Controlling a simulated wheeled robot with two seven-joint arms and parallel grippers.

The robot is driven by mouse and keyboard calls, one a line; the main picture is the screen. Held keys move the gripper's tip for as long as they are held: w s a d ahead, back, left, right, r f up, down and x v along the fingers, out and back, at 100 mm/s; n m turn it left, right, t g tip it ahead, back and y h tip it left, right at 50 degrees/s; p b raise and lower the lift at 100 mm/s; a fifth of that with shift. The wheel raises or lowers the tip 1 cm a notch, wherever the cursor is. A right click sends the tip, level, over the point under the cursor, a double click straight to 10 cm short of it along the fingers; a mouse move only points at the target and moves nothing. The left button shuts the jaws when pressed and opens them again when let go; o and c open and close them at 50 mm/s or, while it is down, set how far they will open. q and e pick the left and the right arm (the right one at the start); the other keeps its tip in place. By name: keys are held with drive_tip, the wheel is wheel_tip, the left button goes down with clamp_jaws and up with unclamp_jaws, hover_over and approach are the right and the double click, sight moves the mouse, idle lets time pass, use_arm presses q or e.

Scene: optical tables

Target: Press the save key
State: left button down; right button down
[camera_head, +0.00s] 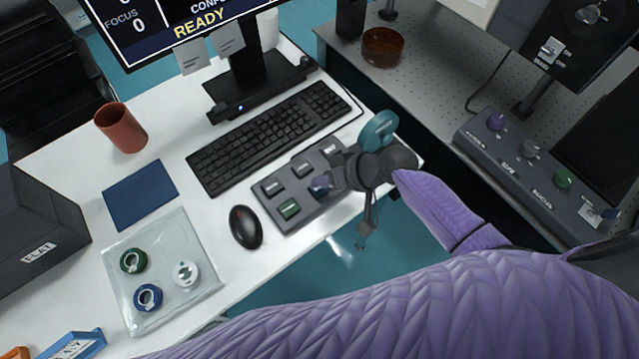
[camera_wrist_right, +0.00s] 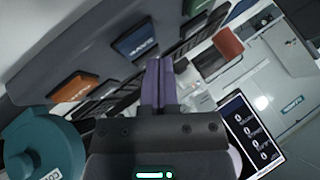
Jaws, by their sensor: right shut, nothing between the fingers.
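The grey keypad (camera_head: 270,205) lies on the white desk, right of the mouse in the head view. It has several dark keys and a green key (camera_head: 288,209). In the right wrist view a blue key (camera_wrist_right: 135,38) reads like SAVE, with an orange key (camera_wrist_right: 75,85) beside it on the pad. My right gripper (camera_head: 325,185) is shut and empty over the keypad's right part, hiding some keys. Its fingertips, also in the wrist view (camera_wrist_right: 160,65), point toward the blue key's side; whether they touch the pad is unclear. My left gripper is not in view.
A black keyboard (camera_head: 265,135) lies behind the keypad, and a mouse (camera_head: 245,227) to its left. A teal round object (camera_head: 378,130) is close behind my right gripper.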

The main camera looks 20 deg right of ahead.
sight(323, 190)
idle(0.8)
drive_tip(key=shift+f+b, duration=0.35)
drive_tip(key=shift+f, duration=0.1)
drive_tip(key=shift+f+b, duration=0.35)
drive_tip(key=shift+f, duration=0.05)
idle(0.3)
idle(0.4)
drive_tip(key=shift+r+p, duration=0.85)
wheel_tip(323, 190, up, 5)
drive_tip(key=p, duration=0.4)
drive_tip(key=shift+r+p, duration=0.1)
drive_tip(key=shift+p, duration=0.3)
